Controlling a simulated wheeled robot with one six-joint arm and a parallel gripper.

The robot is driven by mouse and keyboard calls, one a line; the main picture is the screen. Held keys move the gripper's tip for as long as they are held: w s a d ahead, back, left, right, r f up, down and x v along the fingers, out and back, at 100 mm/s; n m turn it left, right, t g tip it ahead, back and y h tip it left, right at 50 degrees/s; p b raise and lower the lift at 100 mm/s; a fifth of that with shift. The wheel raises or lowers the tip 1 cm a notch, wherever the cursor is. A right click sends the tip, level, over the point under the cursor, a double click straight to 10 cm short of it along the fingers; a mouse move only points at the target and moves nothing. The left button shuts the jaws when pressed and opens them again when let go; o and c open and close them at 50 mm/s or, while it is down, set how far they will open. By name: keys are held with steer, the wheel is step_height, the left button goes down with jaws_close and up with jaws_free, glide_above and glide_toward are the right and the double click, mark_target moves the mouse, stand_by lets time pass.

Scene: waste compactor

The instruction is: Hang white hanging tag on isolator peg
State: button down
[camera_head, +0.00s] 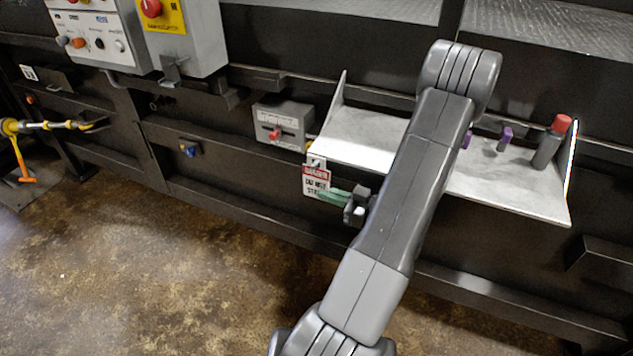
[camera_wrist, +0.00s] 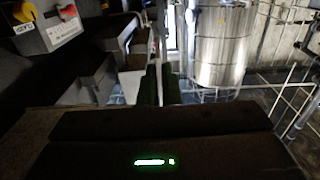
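The white tag (camera_head: 316,181) has a red danger band and black lettering, and hangs upright at the green fingertips of my gripper (camera_head: 333,196). In the wrist view the dark green fingers (camera_wrist: 160,90) are close together, with the thin pale edge of the tag (camera_wrist: 157,48) between them. A grey box with a red knob (camera_head: 283,124) is on the dark machine front, above and left of the tag. The tag is apart from this box. I cannot make out a distinct isolator peg.
Control boxes (camera_head: 185,35) are at upper left. A steel tank (camera_wrist: 222,45) shows in the wrist view.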

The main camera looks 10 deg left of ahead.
steer(key=shift+s, duration=0.1)
stand_by(0.4)
steer(key=s+a+b, duration=0.1)
steer(key=s+a, duration=0.1)
steer(key=s, duration=0.4)
steer(key=shift+s+b, duration=0.25)
steer(key=shift+b, duration=0.15)
stand_by(0.8)
steer(key=shift+a+r, duration=0.1)
stand_by(0.4)
